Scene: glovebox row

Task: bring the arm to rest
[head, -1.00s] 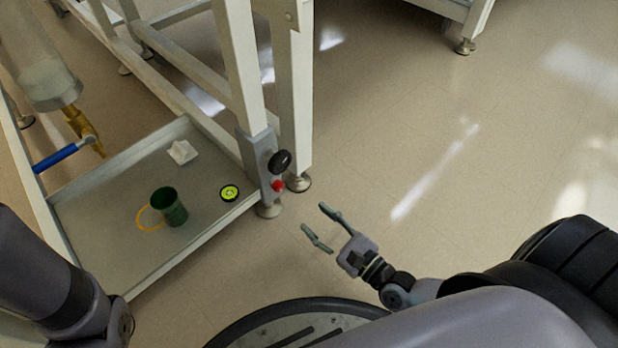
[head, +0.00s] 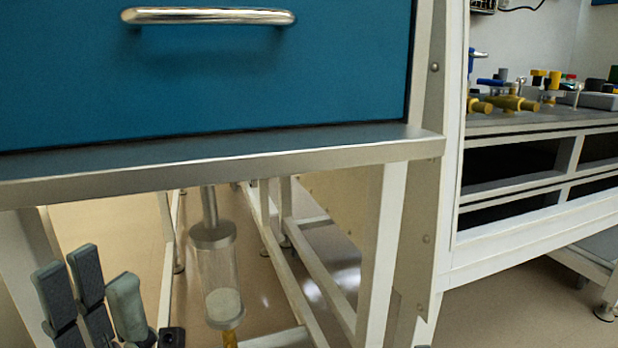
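My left gripper (head: 97,272) shows at the bottom left of the head view, its fingers pointing up. Two dark fingers stand side by side on the left and a grey-green one stands apart on the right. I see nothing between them, so it looks open and empty. The rest of the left arm is below the picture. My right gripper is out of view.
A blue panel (head: 290,75) with a metal handle (head: 212,17) stands above a metal ledge (head: 250,165). A clear cylinder (head: 220,275) hangs under the ledge, right of the gripper. White frame legs (head: 383,260) stand nearby. A bench (head: 540,222) is at the right.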

